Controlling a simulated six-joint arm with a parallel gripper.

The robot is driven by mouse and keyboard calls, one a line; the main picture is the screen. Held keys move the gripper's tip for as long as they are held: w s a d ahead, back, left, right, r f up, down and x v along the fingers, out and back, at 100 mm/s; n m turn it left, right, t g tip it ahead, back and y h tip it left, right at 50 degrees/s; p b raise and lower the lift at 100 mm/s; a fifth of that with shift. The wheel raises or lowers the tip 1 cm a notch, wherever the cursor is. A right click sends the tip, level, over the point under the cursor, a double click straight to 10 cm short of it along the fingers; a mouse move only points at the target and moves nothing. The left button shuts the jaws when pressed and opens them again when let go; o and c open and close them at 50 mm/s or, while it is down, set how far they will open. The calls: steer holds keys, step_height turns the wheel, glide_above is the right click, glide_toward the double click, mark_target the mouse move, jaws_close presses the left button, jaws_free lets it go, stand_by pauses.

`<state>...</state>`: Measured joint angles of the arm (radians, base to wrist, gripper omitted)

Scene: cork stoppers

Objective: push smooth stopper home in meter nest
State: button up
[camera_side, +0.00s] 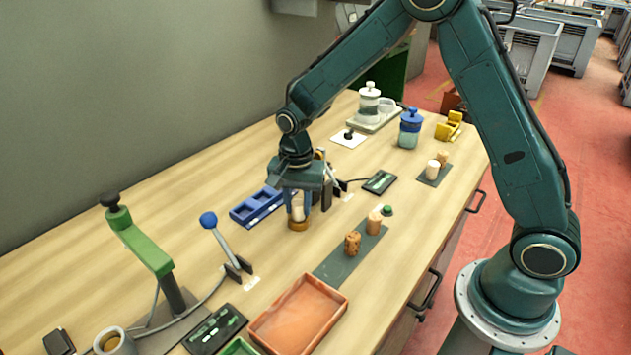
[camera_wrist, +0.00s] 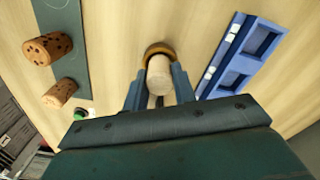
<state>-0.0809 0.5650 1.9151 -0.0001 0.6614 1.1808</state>
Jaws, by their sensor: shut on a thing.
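My gripper (camera_side: 298,218) points down over the middle of the table, shut on a pale smooth stopper (camera_side: 298,212). In the wrist view the stopper (camera_wrist: 159,76) stands between the two blue fingers (camera_wrist: 157,92). Its lower end is at a round brown-gold ring, which looks like the nest (camera_side: 299,226); the ring also shows in the wrist view (camera_wrist: 157,49). How deep the stopper sits in the ring is hidden by the fingers and the stopper itself. A small meter (camera_side: 379,181) with a green display lies behind and to the right.
A blue two-compartment tray (camera_side: 257,206) lies close left of my gripper. A dark strip (camera_side: 335,268) with speckled corks is in front right. A blue-knobbed lever (camera_side: 222,235), a green press (camera_side: 137,240) and an orange tray (camera_side: 299,314) stand farther left and front.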

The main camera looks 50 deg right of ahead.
steer(key=shift+f, duration=0.65)
stand_by(0.9)
steer(key=o, duration=1)
steer(key=shift+r, duration=0.1)
step_height(320, 180, up, 14)
steer(key=shift+f, duration=0.2)
stand_by(0.5)
